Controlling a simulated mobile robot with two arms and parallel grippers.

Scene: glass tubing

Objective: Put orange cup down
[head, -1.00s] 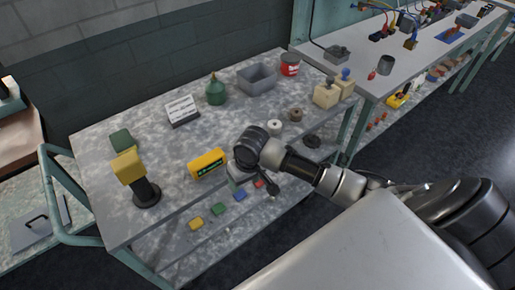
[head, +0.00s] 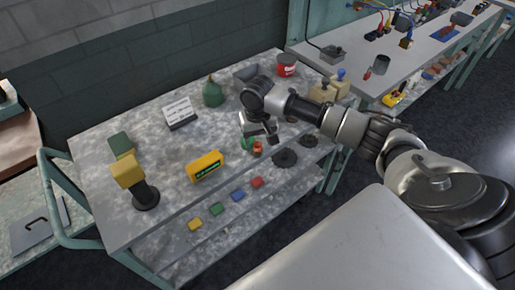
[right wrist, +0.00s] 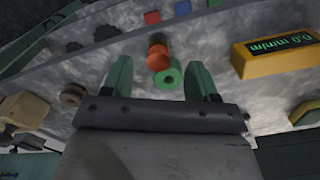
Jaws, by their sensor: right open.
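The orange cup (head: 257,149) is a small orange-red piece on the grey table, near its front edge. A green ring-like piece with a dark hole sits close beside it; both show in the right wrist view, the orange piece (right wrist: 158,56) and the green ring (right wrist: 168,75). My right gripper (head: 258,134) is just above and behind them in the head view. In the right wrist view its two green fingers (right wrist: 161,68) are spread apart, with the green ring showing in the gap. I cannot tell whether the pieces touch. My left gripper is not in view.
A yellow meter (head: 205,167) stands left of the cup. Two dark discs, one nearer (head: 285,158), lie to the right. A green bottle (head: 213,94) stands behind.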

